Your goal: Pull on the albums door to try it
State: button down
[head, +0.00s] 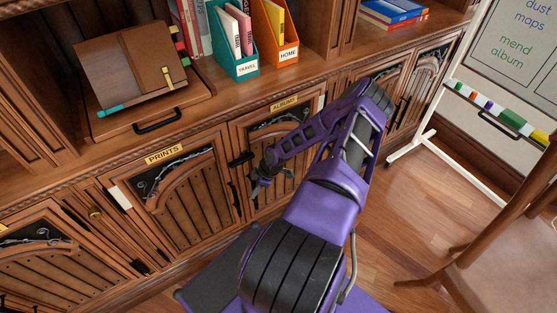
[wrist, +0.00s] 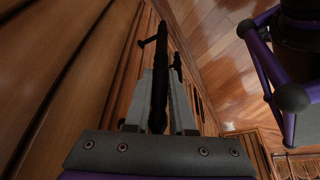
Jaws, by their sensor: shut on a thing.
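The albums door (head: 292,140) is a carved wooden cabinet door under a yellow "ALBUMS" label (head: 284,102). It looks closed, though my arm covers part of it. My gripper (head: 257,182) is low at the door's left side in the head view. In the wrist view, the grey fingers of my gripper (wrist: 159,98) are shut on a black bar handle (wrist: 161,50), which runs lengthwise between them. Wooden door boards lie close along the left of that view. In the head view my gripper hides most of the handle.
The prints door (head: 190,188) is just left, closed. A whiteboard (head: 515,60) on a white stand and a brown chair (head: 510,245) are at the right. Some wood floor (head: 420,200) between is clear.

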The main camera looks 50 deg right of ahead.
jog(key=shift+s+f, duration=0.1)
jog(key=shift+s, duration=0.35)
jog(key=shift+w, duration=0.15)
jog(key=c, duration=1)
grip_release()
jog(key=shift+o, duration=1.2)
jog(key=shift+w, duration=0.2)
jog(key=p+v, duration=0.2)
jog(key=v, duration=1.5)
jog(key=shift+r+p, duration=0.3)
jog(key=shift+p, duration=0.1)
